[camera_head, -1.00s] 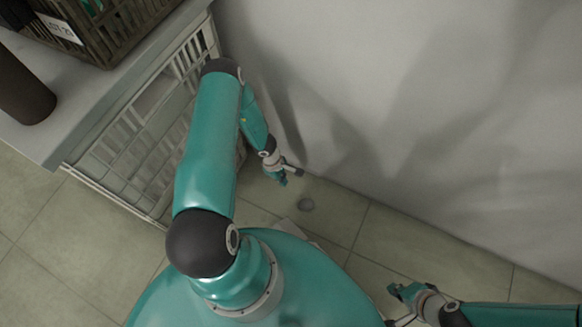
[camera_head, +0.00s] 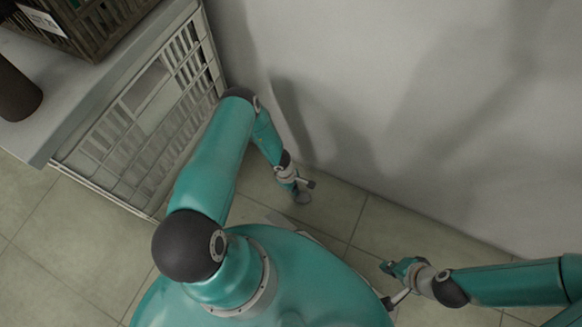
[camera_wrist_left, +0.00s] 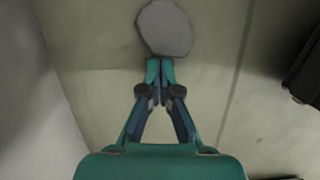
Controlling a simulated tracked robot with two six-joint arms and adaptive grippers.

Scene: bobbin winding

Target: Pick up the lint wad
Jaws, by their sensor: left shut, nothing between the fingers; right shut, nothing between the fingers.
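The lint wad (camera_wrist_left: 165,28) is a grey, roughly rounded flat lump on the tiled floor, seen at the top of the left wrist view. In the head view the lint wad (camera_head: 303,198) shows small, close to the wall and partly hidden by my left gripper (camera_head: 296,194). In the left wrist view my left gripper (camera_wrist_left: 160,68) is shut and empty, its fingertips just short of the wad's near edge in the picture. Whether they touch it I cannot tell. My right gripper (camera_head: 388,268) is shut and empty, out to the right above the floor.
A pale wall (camera_head: 400,90) rises just behind the wad. A light slatted crate (camera_head: 150,130) stands on the left under a grey worktop (camera_head: 75,105). A dark basket (camera_head: 95,30) and a dark cylinder (camera_head: 15,90) stand on the worktop. Floor between the grippers is clear.

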